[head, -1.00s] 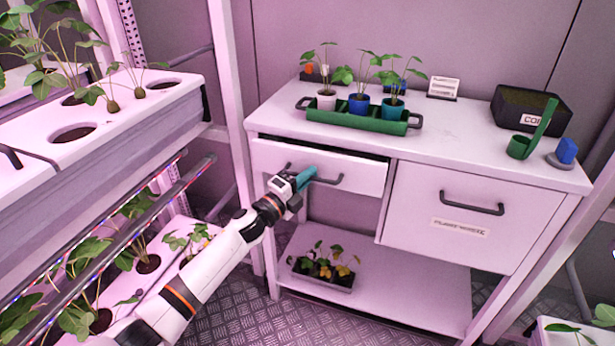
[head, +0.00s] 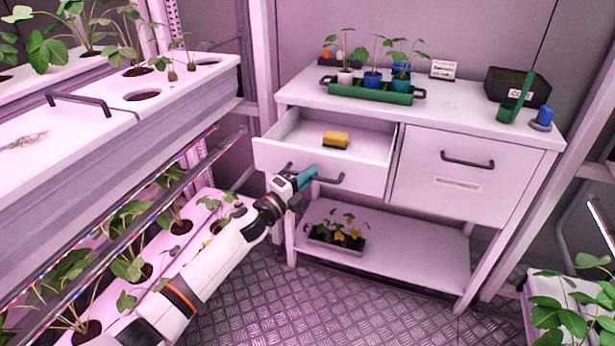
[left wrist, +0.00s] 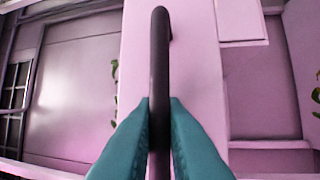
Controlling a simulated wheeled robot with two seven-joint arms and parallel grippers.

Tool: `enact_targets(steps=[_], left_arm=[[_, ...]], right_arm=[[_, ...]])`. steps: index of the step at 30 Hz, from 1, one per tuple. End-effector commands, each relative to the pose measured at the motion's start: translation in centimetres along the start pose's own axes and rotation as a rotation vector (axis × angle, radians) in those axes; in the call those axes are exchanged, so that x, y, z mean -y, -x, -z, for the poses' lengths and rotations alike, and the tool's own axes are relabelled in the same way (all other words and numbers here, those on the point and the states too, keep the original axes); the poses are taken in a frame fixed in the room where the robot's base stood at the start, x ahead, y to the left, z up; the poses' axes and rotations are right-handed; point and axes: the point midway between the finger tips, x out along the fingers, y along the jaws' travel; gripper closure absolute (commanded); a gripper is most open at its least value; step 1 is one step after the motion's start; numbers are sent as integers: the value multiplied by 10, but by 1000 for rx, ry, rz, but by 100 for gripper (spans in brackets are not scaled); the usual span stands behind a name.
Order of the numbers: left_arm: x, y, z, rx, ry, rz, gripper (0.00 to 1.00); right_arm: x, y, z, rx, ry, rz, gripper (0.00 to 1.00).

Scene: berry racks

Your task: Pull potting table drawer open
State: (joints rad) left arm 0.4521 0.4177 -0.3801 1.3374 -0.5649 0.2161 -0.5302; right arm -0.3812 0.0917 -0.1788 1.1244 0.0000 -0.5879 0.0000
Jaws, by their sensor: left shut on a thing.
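The left drawer (head: 355,174) of the white potting table (head: 440,115) stands well open, and a yellow sponge-like block (head: 336,139) lies inside it. My left gripper (head: 308,176) is shut on the drawer's dark bar handle (head: 330,180). In the left wrist view the teal fingers (left wrist: 160,130) press on both sides of the handle (left wrist: 159,60). The right drawer (head: 450,180), with its own dark handle (head: 468,161) and a label, is shut. My right gripper is not in view.
A green tray (head: 375,93) with potted seedlings, a black box (head: 518,87) and a green scoop-like holder (head: 510,112) stand on the tabletop. A seedling tray (head: 335,240) sits on the lower shelf. A plant rack (head: 150,105) stands close on the left.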

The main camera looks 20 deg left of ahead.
Motion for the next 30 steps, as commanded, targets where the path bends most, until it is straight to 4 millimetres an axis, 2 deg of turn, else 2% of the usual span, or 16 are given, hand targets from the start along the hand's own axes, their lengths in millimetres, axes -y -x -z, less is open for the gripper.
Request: enact_targets(steps=[8,9,10,20,23,30], left_arm=[[-1,0,0,-1,1,-1,100],[-1,0,0,-1,1,-1,83],[-1,0,0,-1,1,-1,80],[0,4,0,0,1,-1,80],[1,15,0,0,1,1,80],[1,64,0,0,1,3,80]], right_arm=[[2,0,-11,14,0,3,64],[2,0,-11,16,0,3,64],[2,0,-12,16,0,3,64],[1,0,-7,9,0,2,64],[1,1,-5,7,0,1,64],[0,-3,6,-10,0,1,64]])
